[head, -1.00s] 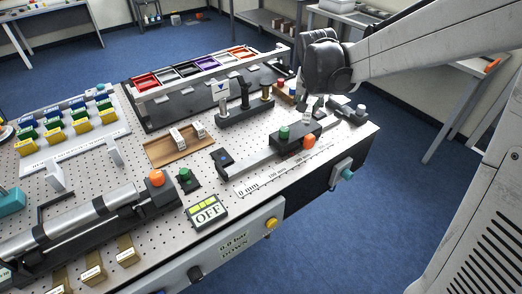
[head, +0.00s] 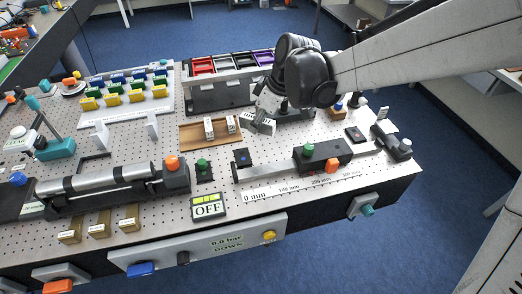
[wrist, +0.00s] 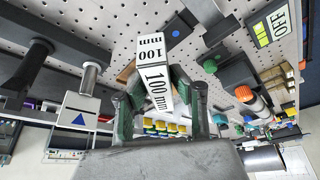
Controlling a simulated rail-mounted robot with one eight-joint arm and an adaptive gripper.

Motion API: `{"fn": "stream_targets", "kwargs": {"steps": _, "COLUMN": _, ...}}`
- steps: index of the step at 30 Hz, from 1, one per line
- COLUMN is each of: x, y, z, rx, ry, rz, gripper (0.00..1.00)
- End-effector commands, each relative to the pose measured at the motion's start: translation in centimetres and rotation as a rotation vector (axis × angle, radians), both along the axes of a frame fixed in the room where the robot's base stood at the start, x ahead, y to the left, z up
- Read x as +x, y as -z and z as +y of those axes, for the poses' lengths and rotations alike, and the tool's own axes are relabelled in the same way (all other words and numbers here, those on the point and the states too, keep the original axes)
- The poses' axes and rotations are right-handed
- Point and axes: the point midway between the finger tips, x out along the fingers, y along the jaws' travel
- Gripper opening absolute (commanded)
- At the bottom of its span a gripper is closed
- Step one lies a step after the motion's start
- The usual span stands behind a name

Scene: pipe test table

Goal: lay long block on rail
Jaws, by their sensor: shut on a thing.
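My gripper (head: 260,122) hangs above the perforated table top, behind the rail's left half and right of the wooden tray. It is shut on a long white block (wrist: 157,80) marked "100 mm", which shows between the two fingers in the wrist view. In the head view the block is small and hard to make out. The rail (head: 275,169) is a grey bar at the front right, with a millimetre scale in front of it. A black slider (head: 322,156) with green and orange knobs sits on the rail. The block is apart from the rail.
The wooden tray (head: 190,136) holds two small white blocks (head: 209,128). A rack of coloured bins (head: 225,65) stands behind my gripper. A pipe assembly (head: 110,178) and the "OFF" display (head: 208,206) are left of the rail. A grey end piece (head: 398,146) stands at the rail's right.

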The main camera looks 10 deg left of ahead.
Motion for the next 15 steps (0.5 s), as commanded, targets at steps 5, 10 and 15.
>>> {"fn": "stream_targets", "kwargs": {"steps": 5, "x": -4.6, "y": -1.1, "z": 6.5, "rx": 0.0, "ry": -0.39, "rz": 0.001, "gripper": 0.0}}
{"fn": "stream_targets", "kwargs": {"steps": 10, "x": -7.2, "y": -1.5, "z": 9.5, "rx": 0.0, "ry": -0.603, "rz": 0.0, "gripper": 0.0}}
{"fn": "stream_targets", "kwargs": {"steps": 15, "x": -7.9, "y": -1.2, "z": 9.4, "rx": 0.0, "ry": -0.664, "rz": -0.002, "gripper": 0.0}}
